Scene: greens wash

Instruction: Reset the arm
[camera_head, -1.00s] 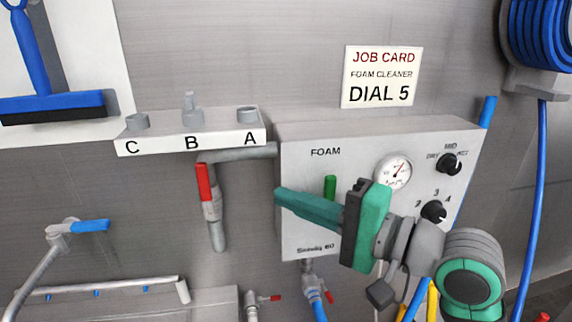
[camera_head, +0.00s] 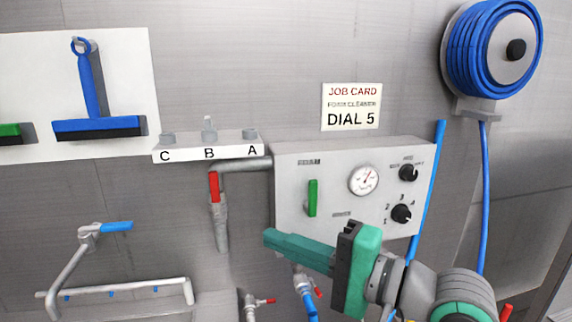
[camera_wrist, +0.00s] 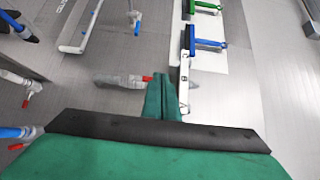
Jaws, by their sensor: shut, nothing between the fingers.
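My gripper (camera_head: 268,238) is green and shut, with nothing between its fingers. In the head view it points left, in front of the lower part of the grey foam box and apart from any handle as far as I can tell. In the wrist view the closed fingers (camera_wrist: 162,86) point up the picture toward the wall. My arm comes in from the lower right of the head view and hides part of the box's lower edge and the pipes below it.
The foam box (camera_head: 290,160) carries a green lever (camera_head: 312,198), a gauge (camera_head: 364,180) and two black knobs (camera_head: 401,213). A red-handled valve (camera_head: 214,187) hangs left of it. A shelf (camera_head: 208,153) marked C, B, A, a blue squeegee (camera_head: 98,125) and a hose reel (camera_head: 492,45) are on the wall.

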